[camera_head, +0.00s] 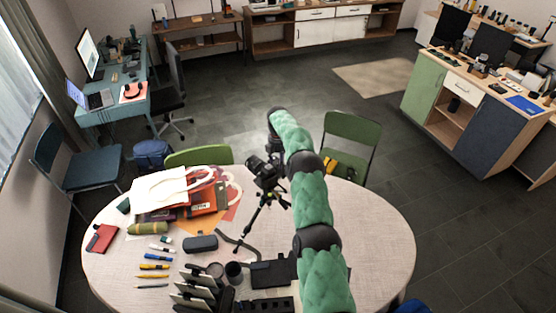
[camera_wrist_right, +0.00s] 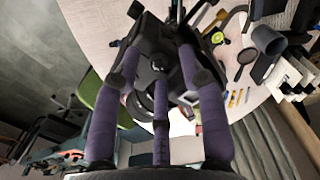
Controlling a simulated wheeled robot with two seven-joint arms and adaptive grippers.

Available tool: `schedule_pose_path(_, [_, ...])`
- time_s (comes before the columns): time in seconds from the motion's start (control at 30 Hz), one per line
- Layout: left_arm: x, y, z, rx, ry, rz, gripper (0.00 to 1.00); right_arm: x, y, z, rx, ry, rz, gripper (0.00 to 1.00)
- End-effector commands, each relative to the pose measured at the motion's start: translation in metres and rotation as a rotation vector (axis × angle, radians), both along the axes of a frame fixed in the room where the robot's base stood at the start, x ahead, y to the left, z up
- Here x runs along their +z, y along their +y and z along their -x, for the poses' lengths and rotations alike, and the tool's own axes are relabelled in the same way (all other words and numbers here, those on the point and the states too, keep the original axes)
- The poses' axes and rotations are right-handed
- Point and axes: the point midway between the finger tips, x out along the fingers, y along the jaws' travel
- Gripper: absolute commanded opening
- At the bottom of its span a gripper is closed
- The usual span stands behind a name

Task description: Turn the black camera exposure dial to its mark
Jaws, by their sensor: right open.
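The black camera (camera_head: 263,181) stands on a small black tripod (camera_head: 254,217) near the far side of the round table. My right arm comes up from the bottom, and my right gripper (camera_head: 269,160) is at the camera's top; black on black, their outlines merge. In the right wrist view, my open right gripper (camera_wrist_right: 160,48) has its purple-sleeved fingers spread over the camera body (camera_wrist_right: 166,73). A small round black part shows between the fingers. I cannot tell whether it is the exposure dial, nor see its mark or any finger contact. My left gripper is out of view.
The pale round table (camera_head: 380,235) is clear at right. Bags (camera_head: 160,190), a green roll (camera_head: 148,228), a glasses case (camera_head: 200,243), pens and a black organizer (camera_head: 200,290) crowd its left and front. A green chair (camera_head: 350,140) stands behind it.

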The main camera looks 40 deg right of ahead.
Motion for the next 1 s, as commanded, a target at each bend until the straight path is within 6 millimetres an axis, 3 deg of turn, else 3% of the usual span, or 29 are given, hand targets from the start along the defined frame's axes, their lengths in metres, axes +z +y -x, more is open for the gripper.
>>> schedule_pose_path(0.33, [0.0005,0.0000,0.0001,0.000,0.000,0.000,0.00,-0.0040,0.0000,0.0000,0.000,-0.001,0.000,0.42])
schedule_pose_path(0.47, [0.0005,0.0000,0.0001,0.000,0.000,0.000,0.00,-0.0039,0.0000,0.0000,0.000,0.000,0.000,0.05])
schedule_pose_path(0.5, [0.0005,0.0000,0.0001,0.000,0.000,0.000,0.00,-0.0039,0.0001,0.0000,0.000,0.000,0.000,0.00])
schedule_pose_path(0.6, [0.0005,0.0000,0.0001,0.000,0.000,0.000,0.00,-0.0039,0.0001,0.0000,0.000,0.000,0.000,0.00])
schedule_pose_path(0.63, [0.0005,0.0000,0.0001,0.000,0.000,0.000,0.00,-0.0040,0.0001,0.0000,0.000,0.000,0.000,0.24])
schedule_pose_path(0.7, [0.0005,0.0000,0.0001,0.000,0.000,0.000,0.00,-0.0040,0.0001,0.0000,0.000,0.000,0.000,0.42])
schedule_pose_path(1.0, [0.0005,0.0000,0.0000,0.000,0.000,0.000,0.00,-0.0036,0.0001,0.0000,0.000,0.000,0.000,0.42])
